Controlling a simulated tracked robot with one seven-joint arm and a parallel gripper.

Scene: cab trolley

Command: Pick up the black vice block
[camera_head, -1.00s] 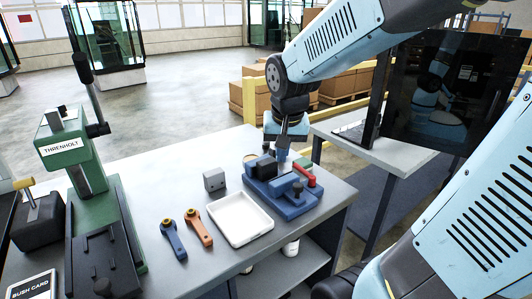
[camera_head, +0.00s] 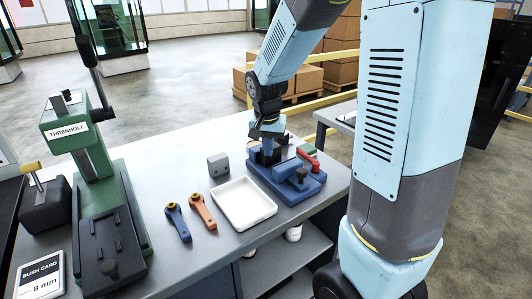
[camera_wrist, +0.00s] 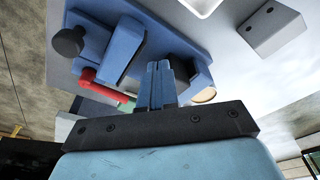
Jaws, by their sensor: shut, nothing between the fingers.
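The blue vice (camera_head: 290,188) stands on the bench with a black knob and a red handle; it also shows in the wrist view (camera_wrist: 115,25). The black vice block (camera_head: 257,156) appears as a dark patch at the vice's rear left, mostly hidden by my gripper. My gripper (camera_head: 267,151) is down at the vice, at the block's place. Its fingers are shut and empty; they show over the vice in the wrist view (camera_wrist: 160,70). Whether they touch the block is unclear.
A grey block with holes (camera_head: 217,165) and a white tray (camera_head: 244,222) stand close by. Blue (camera_head: 178,222) and orange (camera_head: 203,212) levers lie left of the tray. A green press (camera_head: 100,190) stands at the left. The bench's right edge is near the vice.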

